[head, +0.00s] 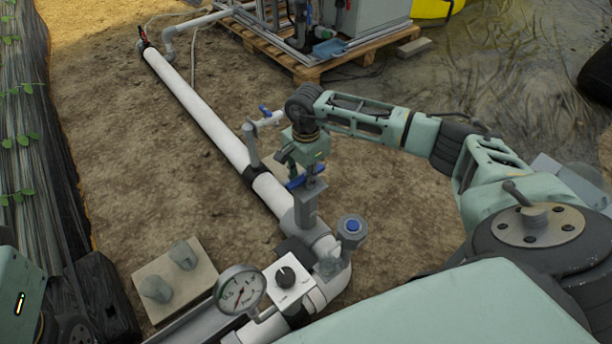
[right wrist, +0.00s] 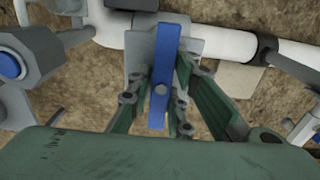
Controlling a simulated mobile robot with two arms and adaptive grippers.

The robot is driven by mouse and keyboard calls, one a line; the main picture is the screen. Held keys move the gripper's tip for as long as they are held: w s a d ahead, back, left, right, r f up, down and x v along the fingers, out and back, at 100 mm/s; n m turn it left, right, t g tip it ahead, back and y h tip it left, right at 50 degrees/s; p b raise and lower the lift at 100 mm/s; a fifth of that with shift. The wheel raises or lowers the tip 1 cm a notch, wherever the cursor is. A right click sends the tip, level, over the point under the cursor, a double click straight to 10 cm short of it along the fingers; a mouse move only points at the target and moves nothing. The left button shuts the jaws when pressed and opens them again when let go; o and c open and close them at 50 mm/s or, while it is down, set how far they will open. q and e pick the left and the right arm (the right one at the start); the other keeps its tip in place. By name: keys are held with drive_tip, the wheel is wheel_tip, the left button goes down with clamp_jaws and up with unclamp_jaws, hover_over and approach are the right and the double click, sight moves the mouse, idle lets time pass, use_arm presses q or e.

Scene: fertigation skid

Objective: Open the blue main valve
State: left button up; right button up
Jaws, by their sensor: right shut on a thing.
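The blue main valve has a blue lever handle (head: 303,180) on a grey valve body (head: 307,208), above the thick white pipe (head: 205,112). In the right wrist view the blue lever (right wrist: 164,62) lies across the pipe's run. My right gripper (head: 301,166) reaches down over the valve from above. In the right wrist view its fingers (right wrist: 160,92) stand on both sides of the lever, shut on it. My left gripper is not in view.
A pressure gauge (head: 240,290), a white box with a black knob (head: 288,279) and a blue-capped fitting (head: 352,228) crowd the pipe close by. A smaller blue-handled branch valve (head: 265,111) stands beyond. A slab (head: 205,270) lies left; a wooden pallet (head: 325,62) stands behind.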

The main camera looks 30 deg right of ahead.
clamp_jaws()
drive_tip(key=shift+f, duration=0.1)
